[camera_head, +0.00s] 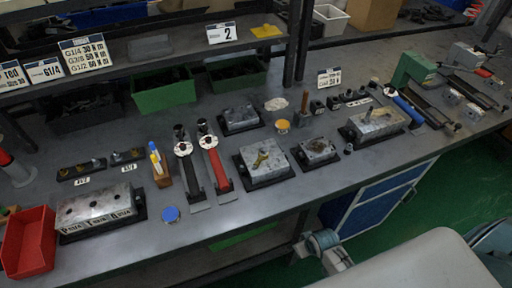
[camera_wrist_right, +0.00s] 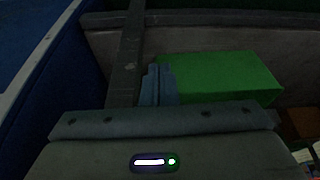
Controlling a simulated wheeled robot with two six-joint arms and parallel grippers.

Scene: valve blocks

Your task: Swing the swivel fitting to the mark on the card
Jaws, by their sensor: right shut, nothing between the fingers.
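Another grey block (camera_head: 376,122) farther right also bears a fitting on top; I cannot tell for sure which one is the swivel fitting. A small printed card (camera_head: 329,78) stands at the back of the bench; its mark is too small to read. My right gripper (camera_head: 320,241) is low in front of the bench edge, away from the blocks. Its fingers show shut and empty in the right wrist view (camera_wrist_right: 158,85). My left gripper is out of view.
A blue cabinet (camera_head: 375,200) is under the bench beside my right gripper. A green box (camera_wrist_right: 220,78) is ahead of it below.

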